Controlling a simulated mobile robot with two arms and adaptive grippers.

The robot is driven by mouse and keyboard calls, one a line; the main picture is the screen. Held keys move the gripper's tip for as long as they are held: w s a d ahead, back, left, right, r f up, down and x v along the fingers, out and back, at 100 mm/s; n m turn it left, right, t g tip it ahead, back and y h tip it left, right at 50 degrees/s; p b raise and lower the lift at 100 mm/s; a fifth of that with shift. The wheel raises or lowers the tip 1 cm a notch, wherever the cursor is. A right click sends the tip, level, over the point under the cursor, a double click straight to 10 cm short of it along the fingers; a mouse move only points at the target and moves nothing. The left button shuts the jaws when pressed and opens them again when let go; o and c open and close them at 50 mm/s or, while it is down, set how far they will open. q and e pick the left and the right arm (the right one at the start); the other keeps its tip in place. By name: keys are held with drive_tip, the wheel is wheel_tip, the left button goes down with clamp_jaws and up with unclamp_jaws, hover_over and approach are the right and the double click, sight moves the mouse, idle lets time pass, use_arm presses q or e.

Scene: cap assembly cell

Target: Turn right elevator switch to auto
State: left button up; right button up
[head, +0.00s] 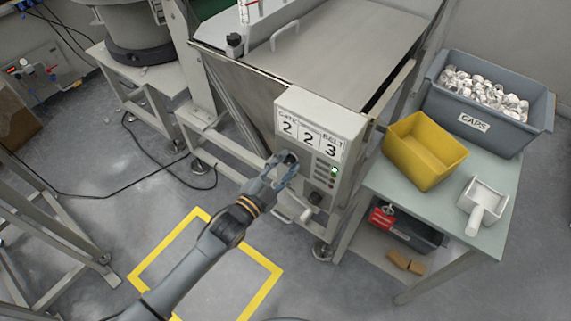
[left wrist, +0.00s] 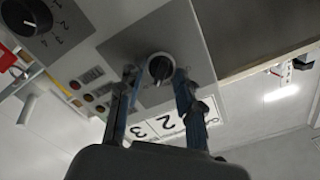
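The grey control box (head: 335,155) is fixed to the front of the hopper machine, under a white label with the digits 2, 2, 3. In the left wrist view a black rotary switch (left wrist: 160,68) with a light pointer mark sits on the panel, between my fingertips. In the head view my gripper mostly hides it. My left gripper (head: 286,168) is at the panel's left side; in the left wrist view its two blue fingers (left wrist: 155,88) stand open on either side of the switch, with gaps visible. Which position the switch points to is unreadable. My right gripper is not in view.
A numbered black dial (left wrist: 27,16) and several small buttons (left wrist: 88,85) share the panel. To the right, a table (head: 395,187) holds a yellow bin (head: 424,150), a grey caps crate (head: 480,122) and a white scoop (head: 482,204). Yellow tape (head: 262,292) marks bare floor.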

use_arm(q)
clamp_jaws()
drive_tip(key=shift+n, duration=0.3)
drive_tip(key=n+p, duration=0.1)
drive_tip(key=n, duration=0.7)
drive_tip(key=shift+a, duration=0.1)
idle(0.3)
drive_tip(key=o, duration=0.5)
unclamp_jaws()
